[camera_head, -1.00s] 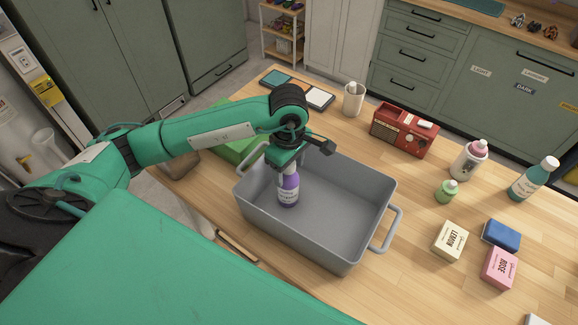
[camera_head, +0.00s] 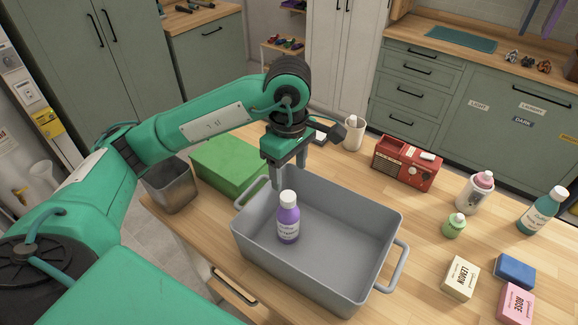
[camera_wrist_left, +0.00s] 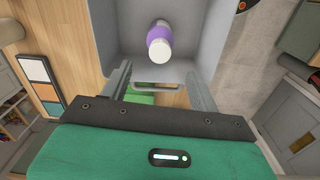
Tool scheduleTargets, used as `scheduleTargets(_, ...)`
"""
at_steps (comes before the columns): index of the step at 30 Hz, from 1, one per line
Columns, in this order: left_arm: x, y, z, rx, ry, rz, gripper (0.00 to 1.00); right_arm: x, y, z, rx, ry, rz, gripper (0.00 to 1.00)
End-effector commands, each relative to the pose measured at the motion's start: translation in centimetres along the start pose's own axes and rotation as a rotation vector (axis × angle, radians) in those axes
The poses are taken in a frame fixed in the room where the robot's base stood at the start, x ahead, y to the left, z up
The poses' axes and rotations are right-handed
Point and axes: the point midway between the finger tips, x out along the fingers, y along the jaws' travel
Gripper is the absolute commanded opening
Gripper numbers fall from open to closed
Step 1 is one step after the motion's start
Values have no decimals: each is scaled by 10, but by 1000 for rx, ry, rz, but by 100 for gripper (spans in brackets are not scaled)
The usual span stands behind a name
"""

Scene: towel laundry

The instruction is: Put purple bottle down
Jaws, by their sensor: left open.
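The purple bottle (camera_head: 288,222) with a white cap stands upright inside the grey bin (camera_head: 362,290), toward its left part. In the left wrist view the bottle (camera_wrist_left: 160,40) shows from above, its white cap toward the camera, beyond the fingers. My left gripper (camera_head: 288,172) is above the bin's back left rim, clear of the bottle. Its fingers (camera_wrist_left: 163,84) are spread apart with nothing between them. My right gripper is in neither view.
A green box (camera_head: 228,165) and a metal bin (camera_head: 168,186) are left of the grey bin. Several bottles and the lemon box (camera_head: 460,279) are on the right of the wooden table.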

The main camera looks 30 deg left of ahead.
Motion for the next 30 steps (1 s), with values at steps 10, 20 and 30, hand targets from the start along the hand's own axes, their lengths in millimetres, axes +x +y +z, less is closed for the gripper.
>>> scheduleTargets(10, -12, 0, 0, -1, 0, 0, 62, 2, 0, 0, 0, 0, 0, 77)
scheduleTargets(20, -12, 0, 0, -1, 0, -1, 62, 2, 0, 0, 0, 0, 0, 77)
scheduleTargets(30, -44, 0, 0, -1, 0, 0, 62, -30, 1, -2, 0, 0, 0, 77)
